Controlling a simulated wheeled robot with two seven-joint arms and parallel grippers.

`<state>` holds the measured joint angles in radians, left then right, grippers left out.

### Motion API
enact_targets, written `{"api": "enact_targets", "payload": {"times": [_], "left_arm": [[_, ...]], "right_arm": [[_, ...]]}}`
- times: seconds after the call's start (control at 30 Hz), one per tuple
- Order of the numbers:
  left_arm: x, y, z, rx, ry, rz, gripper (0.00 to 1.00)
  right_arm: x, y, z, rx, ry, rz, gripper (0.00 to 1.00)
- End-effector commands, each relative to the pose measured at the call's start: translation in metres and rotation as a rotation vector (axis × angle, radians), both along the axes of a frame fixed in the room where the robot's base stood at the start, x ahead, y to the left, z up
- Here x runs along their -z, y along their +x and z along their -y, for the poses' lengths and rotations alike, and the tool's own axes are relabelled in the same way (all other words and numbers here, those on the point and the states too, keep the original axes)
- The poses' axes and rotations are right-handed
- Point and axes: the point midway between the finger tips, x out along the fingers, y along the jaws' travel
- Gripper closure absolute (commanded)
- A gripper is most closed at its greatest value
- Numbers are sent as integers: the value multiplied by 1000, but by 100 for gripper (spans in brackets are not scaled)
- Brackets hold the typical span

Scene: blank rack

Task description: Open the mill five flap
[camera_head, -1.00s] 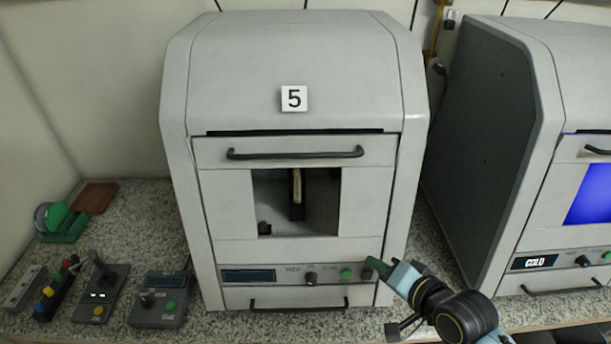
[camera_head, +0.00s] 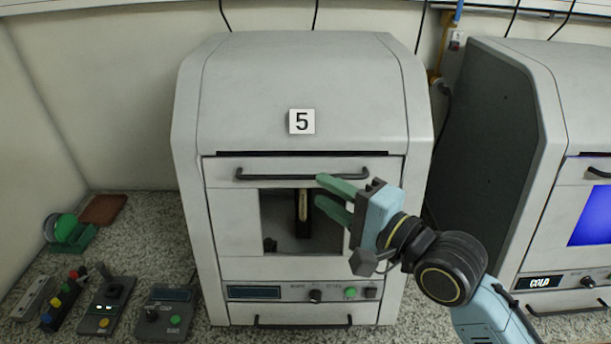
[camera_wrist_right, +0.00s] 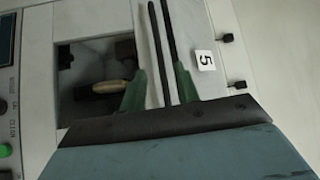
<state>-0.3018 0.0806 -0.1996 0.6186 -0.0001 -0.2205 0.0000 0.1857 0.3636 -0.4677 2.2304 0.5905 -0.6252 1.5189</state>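Mill five is the grey machine with the number 5 label (camera_head: 302,121) on its hood. Its front flap (camera_head: 230,219) has a dark bar handle (camera_head: 270,175) along the top and looks shut. My right gripper (camera_head: 320,189), with green fingers, is open in front of the handle's right part, one fingertip near bar height and the other below it. In the right wrist view, the open fingers (camera_wrist_right: 158,85) lie on either side of the handle bar (camera_wrist_right: 154,40) and the dark slot line. Contact with the bar cannot be told. My left gripper is not in view.
A window (camera_head: 283,235) in the flap shows a pale rod in a dark holder. Below are a control panel (camera_head: 315,295) and a lower handle (camera_head: 303,321). Another mill (camera_head: 545,150) stands at the right. Control boxes (camera_head: 165,312) lie on the counter at the left.

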Motion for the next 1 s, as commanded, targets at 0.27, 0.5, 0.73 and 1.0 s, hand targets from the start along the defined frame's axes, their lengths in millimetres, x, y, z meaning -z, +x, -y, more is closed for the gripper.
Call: {"api": "enact_targets", "payload": {"times": [0.27, 0.5, 0.73, 1.0], "left_arm": [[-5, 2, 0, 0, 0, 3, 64], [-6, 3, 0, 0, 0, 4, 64], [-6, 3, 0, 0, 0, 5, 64], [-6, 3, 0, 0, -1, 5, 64]], "right_arm": [[0, 32, -32, 0, 0, 0, 68], [1, 40, -40, 0, -1, 1, 68], [1, 40, -40, 0, -1, 1, 71], [2, 40, -40, 0, -1, 0, 100]]}}
